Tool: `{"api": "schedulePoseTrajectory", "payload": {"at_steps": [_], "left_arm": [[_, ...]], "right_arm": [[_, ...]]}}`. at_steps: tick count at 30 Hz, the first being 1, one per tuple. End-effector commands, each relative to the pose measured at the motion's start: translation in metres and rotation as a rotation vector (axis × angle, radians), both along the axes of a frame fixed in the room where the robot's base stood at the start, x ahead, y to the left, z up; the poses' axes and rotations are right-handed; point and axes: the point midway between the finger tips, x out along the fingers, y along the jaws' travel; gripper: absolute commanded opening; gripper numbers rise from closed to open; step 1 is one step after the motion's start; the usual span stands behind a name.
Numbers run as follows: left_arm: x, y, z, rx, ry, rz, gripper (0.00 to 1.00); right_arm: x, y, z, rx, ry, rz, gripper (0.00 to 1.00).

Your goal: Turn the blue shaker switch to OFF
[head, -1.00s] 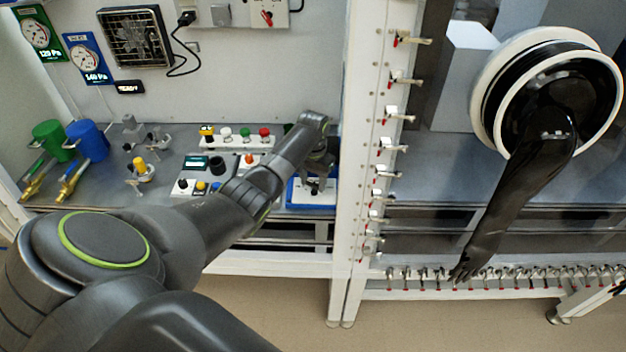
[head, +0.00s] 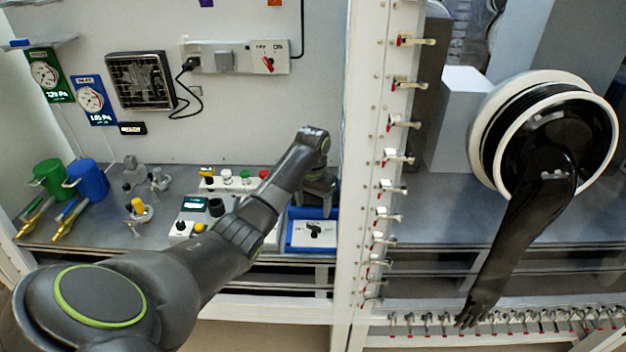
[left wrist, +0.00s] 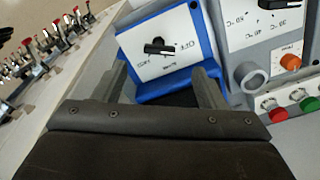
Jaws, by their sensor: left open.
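The blue shaker switch (head: 299,237) is a blue box with a white sloped face and a black rotary knob (head: 315,230), at the right end of the bench beside the white post. In the left wrist view the blue box (left wrist: 150,25) shows its knob (left wrist: 160,48) with small labels around it, one at the right seeming to read OFF. I cannot tell which label the knob points to. My left gripper (left wrist: 160,72) is open and empty, its two fingers apart below the switch face in that view, not touching the knob. My right gripper is not in view.
A white button strip (head: 240,184) and a small panel (head: 186,229) stand left of the switch. Green and blue canisters (head: 88,180) are at the far left. The white post (head: 365,150) with clamps is close at the right.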

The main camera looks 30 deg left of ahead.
Motion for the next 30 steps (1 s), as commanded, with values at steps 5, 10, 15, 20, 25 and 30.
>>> {"api": "schedulePoseTrajectory", "payload": {"at_steps": [5,10,15,20,25,30], "left_arm": [[0.001,0.000,0.044,0.002,-0.007,-0.001,0.65],[0.000,0.000,0.084,0.000,0.001,-0.001,0.65],[0.000,0.000,0.096,0.000,0.001,0.000,0.65],[0.000,0.000,0.099,-0.001,0.001,0.000,0.65],[0.000,0.000,0.099,-0.001,0.001,0.000,0.65],[0.000,0.000,0.099,-0.001,0.000,0.000,0.65]], "right_arm": [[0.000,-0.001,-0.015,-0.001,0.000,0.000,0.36],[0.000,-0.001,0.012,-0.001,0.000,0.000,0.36],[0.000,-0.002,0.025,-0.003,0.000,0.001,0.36],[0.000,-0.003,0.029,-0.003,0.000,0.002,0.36],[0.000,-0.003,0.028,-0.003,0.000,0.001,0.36],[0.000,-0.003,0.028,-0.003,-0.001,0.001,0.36]]}}
